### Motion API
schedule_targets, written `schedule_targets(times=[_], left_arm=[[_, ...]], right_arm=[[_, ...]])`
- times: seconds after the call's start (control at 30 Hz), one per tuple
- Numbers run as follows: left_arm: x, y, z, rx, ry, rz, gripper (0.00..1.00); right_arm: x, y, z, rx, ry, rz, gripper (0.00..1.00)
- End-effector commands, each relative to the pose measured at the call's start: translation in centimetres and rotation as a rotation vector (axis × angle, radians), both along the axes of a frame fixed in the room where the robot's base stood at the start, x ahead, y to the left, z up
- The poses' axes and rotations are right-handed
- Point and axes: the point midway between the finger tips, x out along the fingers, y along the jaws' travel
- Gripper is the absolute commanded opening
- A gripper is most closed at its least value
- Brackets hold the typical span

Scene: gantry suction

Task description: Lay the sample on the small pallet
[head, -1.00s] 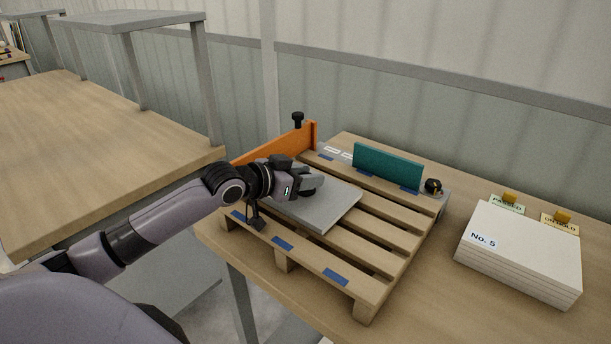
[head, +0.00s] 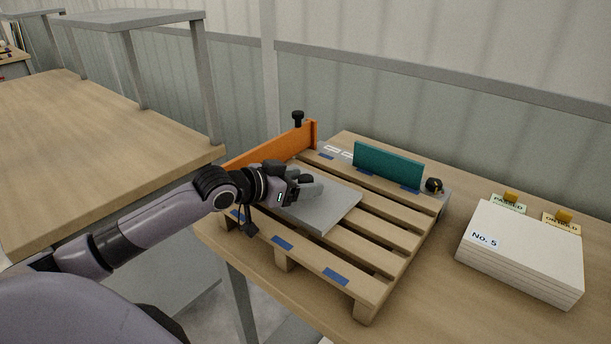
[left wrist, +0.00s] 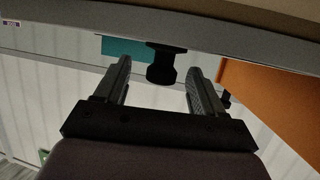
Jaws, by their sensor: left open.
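The sample appears to be the flat grey plate (head: 335,208), lying on the slats of the small wooden pallet (head: 365,287). Its rear left part is hidden behind my left gripper (head: 308,186), which is low over the plate. In the left wrist view, which is upside down, a black knob (left wrist: 162,66) stands on a grey surface, apparently the plate (left wrist: 240,32). The fingers of my left gripper (left wrist: 163,80) are open on both sides of the knob, with gaps. My right gripper is out of view.
An orange board (head: 270,150) stands along the pallet's left side, and a teal board (head: 388,165) along its back. A tape measure (head: 433,186) sits behind right. A white stack marked No. 5 (head: 520,250) lies right. Another table (head: 90,165) is at left.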

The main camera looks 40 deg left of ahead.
Motion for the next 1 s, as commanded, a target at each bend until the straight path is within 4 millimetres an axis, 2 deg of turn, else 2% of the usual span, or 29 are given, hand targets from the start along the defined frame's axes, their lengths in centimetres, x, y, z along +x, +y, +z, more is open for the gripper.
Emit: schedule_targets(times=[0.2, 0.4, 0.63, 1.0], left_arm=[[-2.5, 0.8, 1.6, 0.006, -0.014, 0.001, 0.69], [-4.0, 1.3, 2.5, 0.005, -0.022, 0.003, 0.69], [-4.8, 1.4, 3.2, 0.004, -0.028, 0.001, 0.69], [-4.9, 1.4, 3.3, 0.004, -0.03, 0.001, 0.69]], right_arm=[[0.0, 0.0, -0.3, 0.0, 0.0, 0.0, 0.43], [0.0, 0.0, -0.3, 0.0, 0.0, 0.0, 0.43], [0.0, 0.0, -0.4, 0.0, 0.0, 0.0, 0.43], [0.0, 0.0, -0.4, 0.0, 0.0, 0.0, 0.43]])
